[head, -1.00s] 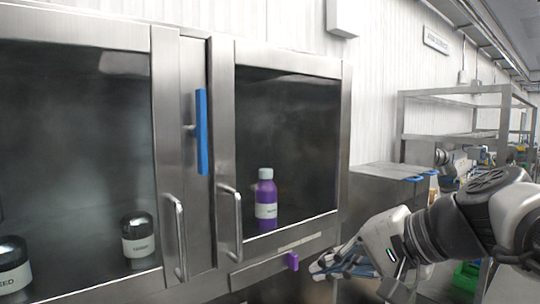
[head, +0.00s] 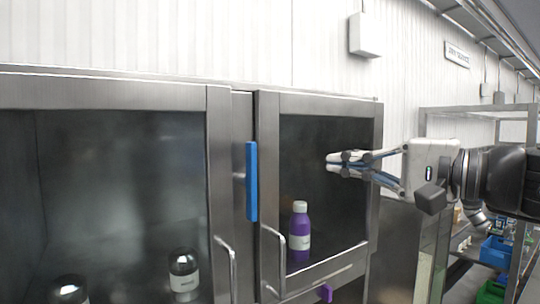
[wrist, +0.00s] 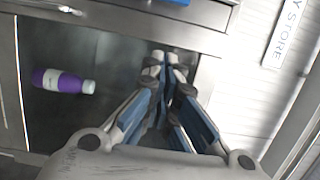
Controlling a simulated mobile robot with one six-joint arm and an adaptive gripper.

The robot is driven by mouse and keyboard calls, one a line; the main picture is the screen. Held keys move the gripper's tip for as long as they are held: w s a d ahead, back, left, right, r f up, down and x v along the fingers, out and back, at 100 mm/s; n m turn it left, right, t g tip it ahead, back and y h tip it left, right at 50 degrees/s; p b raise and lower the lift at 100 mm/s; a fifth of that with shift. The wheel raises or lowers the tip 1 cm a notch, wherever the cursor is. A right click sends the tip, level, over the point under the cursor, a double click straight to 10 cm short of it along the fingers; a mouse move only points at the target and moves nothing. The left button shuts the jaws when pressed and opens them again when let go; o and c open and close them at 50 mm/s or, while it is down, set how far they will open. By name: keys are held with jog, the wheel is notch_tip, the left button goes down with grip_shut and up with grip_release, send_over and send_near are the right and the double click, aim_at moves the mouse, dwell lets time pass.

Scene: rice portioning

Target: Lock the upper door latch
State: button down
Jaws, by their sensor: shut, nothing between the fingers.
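The upper door latch is a blue upright bar (head: 251,181) on the steel post between the two cabinet doors in the head view. Part of a blue piece (wrist: 172,1) also shows at the top edge of the wrist view. The right door (head: 376,140) has a glass pane and a curved steel handle (head: 274,262), and it looks closed. My gripper (head: 330,163) is shut and empty. It appears in front of the right door's glass, to the right of the blue bar and apart from it. Its fingertips (wrist: 166,58) meet in the wrist view.
A purple bottle (head: 299,235) stands behind the right glass, and dark-topped jars (head: 183,275) stand behind the left. A purple latch (head: 325,292) sits low under the right door. A steel rack (head: 470,114) stands at the right. Space above the cabinet is clear.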

aim_at(262, 157)
jog(key=p+x, duration=0.1)
jog(key=x, duration=0.9)
jog(key=shift+a+r+p, duration=0.1)
jog(key=shift+a+p, duration=0.3)
jog(key=shift+a, duration=0.05)
jog(key=s+a, duration=0.2)
jog(key=shift+s+a, duration=0.3)
jog(key=shift+w, duration=0.25)
jog(key=shift+s, duration=0.15)
